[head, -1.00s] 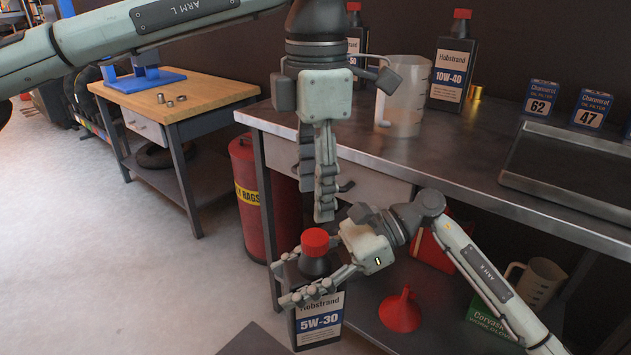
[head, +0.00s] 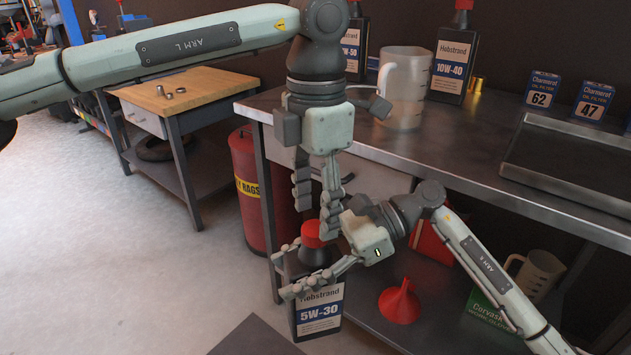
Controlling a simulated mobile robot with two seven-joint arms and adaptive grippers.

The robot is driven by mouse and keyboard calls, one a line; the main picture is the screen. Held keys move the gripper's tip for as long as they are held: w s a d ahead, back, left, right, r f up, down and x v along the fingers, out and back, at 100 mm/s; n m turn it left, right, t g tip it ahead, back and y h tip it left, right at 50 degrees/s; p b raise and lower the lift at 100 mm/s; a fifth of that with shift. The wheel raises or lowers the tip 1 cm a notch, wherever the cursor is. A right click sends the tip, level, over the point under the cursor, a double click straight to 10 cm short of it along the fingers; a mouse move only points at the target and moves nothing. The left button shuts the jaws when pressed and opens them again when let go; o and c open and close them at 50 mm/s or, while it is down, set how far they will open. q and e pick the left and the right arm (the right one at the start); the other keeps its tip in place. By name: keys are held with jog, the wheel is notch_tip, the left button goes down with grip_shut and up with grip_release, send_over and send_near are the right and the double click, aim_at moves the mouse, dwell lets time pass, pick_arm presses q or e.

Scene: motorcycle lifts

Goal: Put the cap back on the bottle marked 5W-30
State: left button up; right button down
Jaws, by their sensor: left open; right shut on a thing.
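The black bottle marked 5W-30 (head: 319,316) is upright in front of the workbench, held by my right gripper (head: 282,273), whose fingers are shut around its upper body. A red cap (head: 312,235) shows on top of the bottle's neck; I cannot tell whether it is seated tight. My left gripper (head: 317,223) points down right above the bottle, its fingers apart and nothing between them. One left finger overlaps the right edge of the cap in the picture; I cannot tell whether they touch.
On the steel workbench (head: 455,160) stand a clear jug (head: 402,95), a 10W-40 bottle (head: 453,62), oil filter boxes (head: 541,90) and a dark tray (head: 570,160). A red funnel (head: 400,303) lies on the lower shelf. A red rags bin (head: 252,190) stands left of the bottle.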

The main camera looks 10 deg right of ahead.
aim_at(315, 228)
pick_arm(q)
jog(key=shift+f, duration=1.5)
grip_shut()
jog(key=shift+o, duration=0.7)
grip_release()
jog(key=shift+r, duration=0.1)
notch_tip(315, 228, up, 12)
